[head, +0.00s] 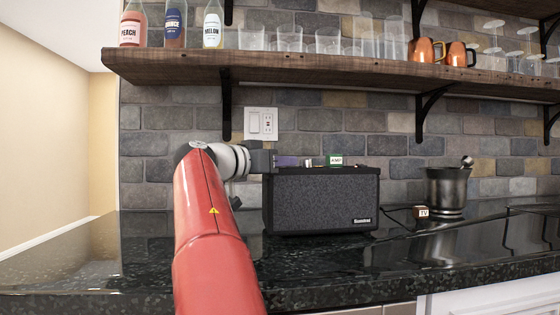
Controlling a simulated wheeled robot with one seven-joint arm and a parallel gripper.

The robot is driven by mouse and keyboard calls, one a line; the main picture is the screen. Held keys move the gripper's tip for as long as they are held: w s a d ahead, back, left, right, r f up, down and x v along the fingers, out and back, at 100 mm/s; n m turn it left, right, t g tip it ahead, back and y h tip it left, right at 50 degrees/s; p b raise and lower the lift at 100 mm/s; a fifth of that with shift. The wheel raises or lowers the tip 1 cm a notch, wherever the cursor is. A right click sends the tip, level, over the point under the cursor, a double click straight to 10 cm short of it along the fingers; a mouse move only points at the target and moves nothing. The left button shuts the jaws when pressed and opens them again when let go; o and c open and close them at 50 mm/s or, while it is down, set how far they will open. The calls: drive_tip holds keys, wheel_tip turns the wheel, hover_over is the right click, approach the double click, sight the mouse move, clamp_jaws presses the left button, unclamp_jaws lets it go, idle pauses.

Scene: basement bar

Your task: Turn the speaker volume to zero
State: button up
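The speaker (322,207) is a black box with a dark grey grille and a small white label at its lower right front. It stands upright on the black counter, near the brick wall. My gripper (289,161) is at the speaker's top left edge and points right, with a purplish part at its end. A small light-coloured part (309,163), maybe a knob, shows just right of the gripper. A small green and white tag (336,160) stands on the speaker's top. I cannot tell whether the gripper touches the speaker or whether its fingers are apart.
A dark metal bucket (446,188) and a small tag marked TV (422,212) are on the counter (330,263) to the right, with a black cable near the speaker. A wooden shelf (330,70) with bottles, glasses and copper mugs hangs above. The counter front is clear.

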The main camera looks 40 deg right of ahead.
clamp_jaws()
drive_tip(key=shift+f+n+t+b, duration=0.15)
drive_tip(key=shift+n+t+b, duration=0.15)
drive_tip(key=shift+t+b, duration=0.2)
